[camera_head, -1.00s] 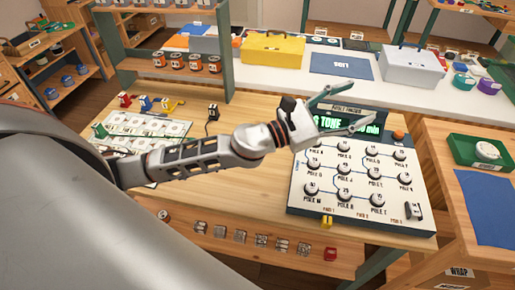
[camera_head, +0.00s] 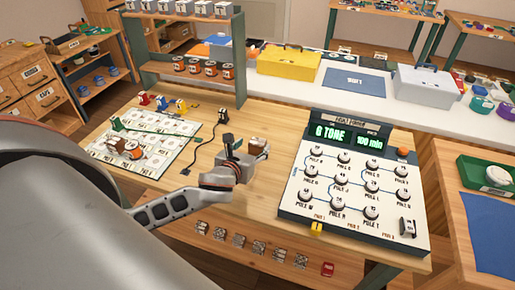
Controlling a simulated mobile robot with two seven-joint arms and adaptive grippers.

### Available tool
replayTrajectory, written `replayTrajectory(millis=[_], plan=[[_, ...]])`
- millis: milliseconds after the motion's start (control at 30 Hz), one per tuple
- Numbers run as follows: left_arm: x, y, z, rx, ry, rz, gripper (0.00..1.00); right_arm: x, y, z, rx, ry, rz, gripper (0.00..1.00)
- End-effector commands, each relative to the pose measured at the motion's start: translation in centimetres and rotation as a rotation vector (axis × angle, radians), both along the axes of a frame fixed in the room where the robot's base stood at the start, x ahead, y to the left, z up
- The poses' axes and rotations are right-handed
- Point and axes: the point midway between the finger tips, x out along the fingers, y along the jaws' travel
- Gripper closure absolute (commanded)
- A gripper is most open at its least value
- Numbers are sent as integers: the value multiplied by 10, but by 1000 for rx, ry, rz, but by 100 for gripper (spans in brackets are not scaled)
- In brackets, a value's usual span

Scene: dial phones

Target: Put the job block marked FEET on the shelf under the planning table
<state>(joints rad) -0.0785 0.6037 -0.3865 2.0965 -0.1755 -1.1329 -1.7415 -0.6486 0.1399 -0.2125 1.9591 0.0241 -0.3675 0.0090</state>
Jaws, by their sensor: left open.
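My left gripper (camera_head: 255,158) is open, low over the planning table (camera_head: 190,190), left of the dial panel. A small brown-topped block (camera_head: 257,145) shows at its fingers; I cannot tell if they touch it. No FEET marking is readable on it. The shelf (camera_head: 227,251) under the table's front edge holds a row of several small pale marked blocks (camera_head: 239,241) and a red block (camera_head: 327,268). Their markings are too small to read. My right gripper is not in view.
The white dial panel (camera_head: 350,190), with its lit display, fills the table's right part. A board of pale cards (camera_head: 160,135) with small pieces lies at left. A black upright piece with a cord (camera_head: 222,116) stands behind my gripper. A shelf rack (camera_head: 190,70) stands behind.

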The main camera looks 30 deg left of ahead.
Motion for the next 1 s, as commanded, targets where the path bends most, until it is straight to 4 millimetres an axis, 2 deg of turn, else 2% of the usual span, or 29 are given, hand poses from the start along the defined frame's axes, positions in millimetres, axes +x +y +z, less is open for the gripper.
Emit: replayTrajectory(millis=[333,667,833,1000], plan=[[40,8,-21,-1,-2,-1,43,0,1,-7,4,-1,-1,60],[46,9,-23,0,-1,-2,43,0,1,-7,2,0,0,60],[46,9,-23,0,-1,-2,85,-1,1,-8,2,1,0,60],[46,9,-22,0,-2,-2,89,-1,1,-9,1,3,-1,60]])
